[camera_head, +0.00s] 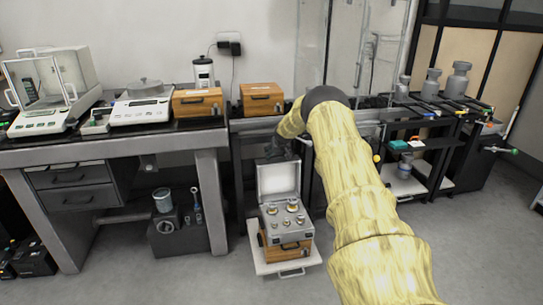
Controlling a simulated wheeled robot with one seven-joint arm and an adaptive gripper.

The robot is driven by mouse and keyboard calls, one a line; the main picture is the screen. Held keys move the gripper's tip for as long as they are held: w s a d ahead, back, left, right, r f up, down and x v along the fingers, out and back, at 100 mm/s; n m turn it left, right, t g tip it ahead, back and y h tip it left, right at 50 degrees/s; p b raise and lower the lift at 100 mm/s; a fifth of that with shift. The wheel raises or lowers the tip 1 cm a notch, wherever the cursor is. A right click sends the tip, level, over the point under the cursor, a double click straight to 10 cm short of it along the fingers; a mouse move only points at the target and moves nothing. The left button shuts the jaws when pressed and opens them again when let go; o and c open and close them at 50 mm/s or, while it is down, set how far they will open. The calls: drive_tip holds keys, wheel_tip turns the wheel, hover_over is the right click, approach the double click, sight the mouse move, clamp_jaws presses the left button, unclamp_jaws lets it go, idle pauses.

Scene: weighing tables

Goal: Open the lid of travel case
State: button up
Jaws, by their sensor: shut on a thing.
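The travel case (270,228) is a small grey case in the lower middle of the view. Its lid (278,180) stands up at the back, so the case is open. Several brass-coloured weights sit in its grey insert. My gripper (277,156) is dark and sits at the top edge of the lid, shut on it. The fingertips are small and partly hidden by my arm and dark surroundings.
The case rests on a wooden box (287,248) on a low white platform (265,266). A left table (120,152) carries balances and a wooden box. A metal table leg (212,200) stands left of the case. Floor in front is clear.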

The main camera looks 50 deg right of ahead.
drive_tip(key=shift+f, duration=0.6)
drive_tip(key=shift+s, duration=0.1)
drive_tip(key=o, duration=1.2)
drive_tip(key=shift+f, duration=0.15)
drive_tip(key=shift+d+r, duration=0.15)
drive_tip(key=shift+r, duration=0.05)
drive_tip(key=shift+s+r, duration=0.1)
drive_tip(key=shift+r, duration=0.25)
drive_tip(key=shift+w+v, duration=0.1)
drive_tip(key=shift+v, duration=0.8)
drive_tip(key=shift+w+v, duration=0.15)
drive_tip(key=shift+v, duration=0.8)
drive_tip(key=v, duration=0.7)
drive_tip(key=shift+s+r, duration=0.15)
drive_tip(key=shift+r, duration=0.15)
